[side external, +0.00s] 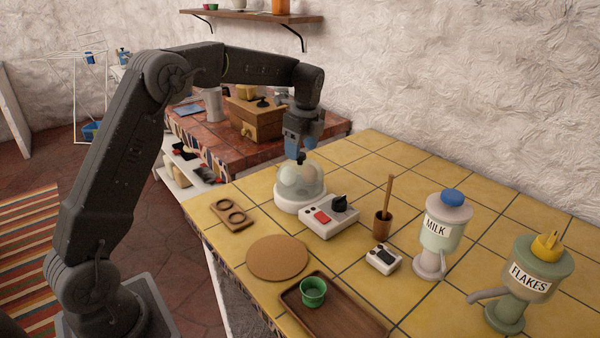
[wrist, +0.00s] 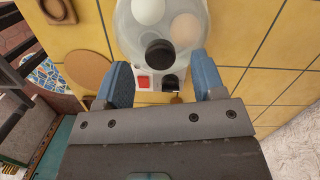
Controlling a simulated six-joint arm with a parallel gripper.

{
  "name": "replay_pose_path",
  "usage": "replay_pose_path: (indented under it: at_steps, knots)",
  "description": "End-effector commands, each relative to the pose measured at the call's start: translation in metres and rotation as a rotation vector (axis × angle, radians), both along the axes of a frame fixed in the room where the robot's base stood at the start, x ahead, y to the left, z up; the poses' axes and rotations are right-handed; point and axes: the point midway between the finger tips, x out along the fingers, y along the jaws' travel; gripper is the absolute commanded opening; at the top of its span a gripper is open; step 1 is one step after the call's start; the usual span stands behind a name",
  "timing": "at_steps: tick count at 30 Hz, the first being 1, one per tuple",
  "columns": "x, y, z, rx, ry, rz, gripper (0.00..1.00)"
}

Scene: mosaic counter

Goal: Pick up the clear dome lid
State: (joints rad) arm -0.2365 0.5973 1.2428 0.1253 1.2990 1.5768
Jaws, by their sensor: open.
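The clear dome lid (side external: 313,180) sits on a round white base (side external: 299,202) on the yellow tiled counter, with pale and brownish egg-like shapes inside. A dark knob (side external: 301,157) tops it. In the wrist view the dome lid (wrist: 184,46) fills the top middle, and its dark knob (wrist: 160,53) lies just beyond the fingertips. My gripper (side external: 300,150) is above the dome and points down. In the wrist view my gripper (wrist: 162,75) has its two blue fingers spread to either side below the knob, with nothing held between them.
A white box with a red button (side external: 331,220) and black dial stands right in front of the dome. A wooden two-ring holder (side external: 233,215) and a cork mat (side external: 277,257) lie left. A mortar (side external: 383,222), MILK dispenser (side external: 440,238) and FLAKES dispenser (side external: 520,287) stand right.

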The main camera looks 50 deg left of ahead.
Motion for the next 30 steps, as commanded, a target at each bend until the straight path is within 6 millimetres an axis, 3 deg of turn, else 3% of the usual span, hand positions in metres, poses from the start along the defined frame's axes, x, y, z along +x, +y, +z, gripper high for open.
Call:
replay_pose_path:
  at_steps: [6,14,30]
  knots:
    - [-0.001,0.005,-0.027,0.0,0.001,0.0,0.63]
    - [-0.001,0.006,-0.03,0.0,-0.001,0.0,0.63]
    - [-0.001,0.005,-0.03,0.0,0.0,0.0,0.13]
